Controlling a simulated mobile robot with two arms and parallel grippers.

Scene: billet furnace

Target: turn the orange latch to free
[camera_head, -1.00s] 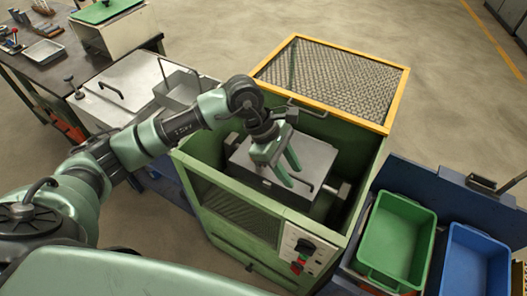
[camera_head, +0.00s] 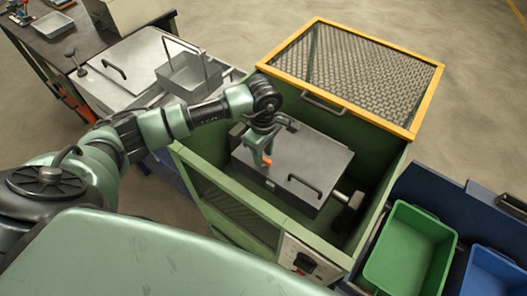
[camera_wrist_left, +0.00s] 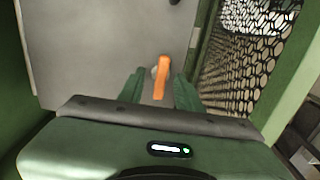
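The orange latch (camera_wrist_left: 161,78) is a short bar on the grey lid of the metal box (camera_head: 310,152) inside the green cabinet. In the left wrist view it stands between the two green fingers of my left gripper (camera_wrist_left: 158,88), with a gap on each side. In the head view a bit of the orange latch (camera_head: 267,160) shows by the fingertips of my left gripper (camera_head: 262,160), which points down at the lid. The gripper is open. My right gripper is not in view.
The green cabinet (camera_head: 228,205) has walls around the box and a raised yellow-framed mesh cover (camera_head: 350,70). A black handle (camera_head: 304,185) lies on the lid. Green (camera_head: 408,250) and blue bins (camera_head: 490,275) stand at the right. A steel bench (camera_head: 125,70) stands at the left.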

